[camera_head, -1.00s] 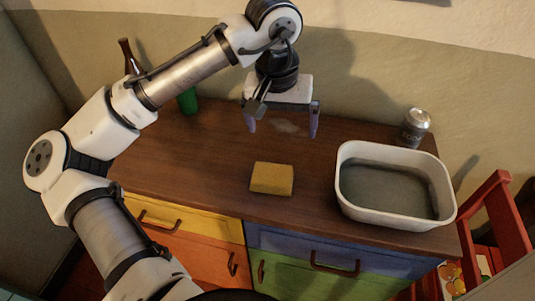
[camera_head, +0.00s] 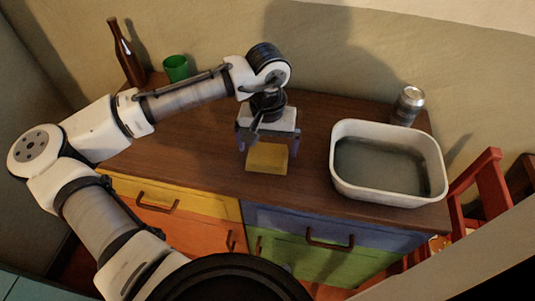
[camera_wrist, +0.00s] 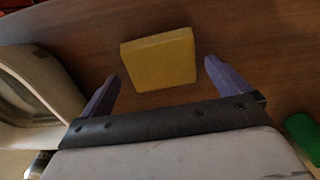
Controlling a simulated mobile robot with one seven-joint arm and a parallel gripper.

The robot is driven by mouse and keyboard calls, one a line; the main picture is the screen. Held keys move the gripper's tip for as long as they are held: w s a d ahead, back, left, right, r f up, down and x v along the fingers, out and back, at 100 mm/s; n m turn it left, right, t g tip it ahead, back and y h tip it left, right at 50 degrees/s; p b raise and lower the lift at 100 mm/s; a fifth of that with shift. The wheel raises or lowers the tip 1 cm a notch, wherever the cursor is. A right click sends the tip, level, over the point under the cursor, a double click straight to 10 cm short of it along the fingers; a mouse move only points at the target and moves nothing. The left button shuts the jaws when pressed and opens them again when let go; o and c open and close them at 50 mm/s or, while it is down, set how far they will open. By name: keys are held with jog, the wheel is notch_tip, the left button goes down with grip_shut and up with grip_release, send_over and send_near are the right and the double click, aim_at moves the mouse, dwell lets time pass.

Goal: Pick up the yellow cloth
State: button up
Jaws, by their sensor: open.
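The yellow cloth (camera_head: 267,158) looks like a thick folded block and lies on the brown cabinet top, near its front edge. In the wrist view the cloth (camera_wrist: 159,60) lies just ahead of the two fingertips, roughly centred between them. My gripper (camera_head: 268,150) is open, pointing down close to the cloth in the head view. In the wrist view my gripper (camera_wrist: 162,70) has its purple fingers spread wider than the cloth, with nothing held. Whether the fingertips reach down beside the cloth is hard to tell.
A white basin (camera_head: 388,193) stands right of the cloth, with a metal can (camera_head: 407,106) behind it. A green cup (camera_head: 176,68) and a brown bottle (camera_head: 125,55) stand at the back left. A red chair (camera_head: 476,190) is at the right. The top left of the cloth is clear.

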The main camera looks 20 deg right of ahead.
aim_at(267, 153)
jog(key=shift+f, duration=1.35)
jog(key=c, duration=0.7)
jog(key=shift+r, duration=0.1)
notch_tip(267, 153, up, 20)
jog(key=b, duration=0.1)
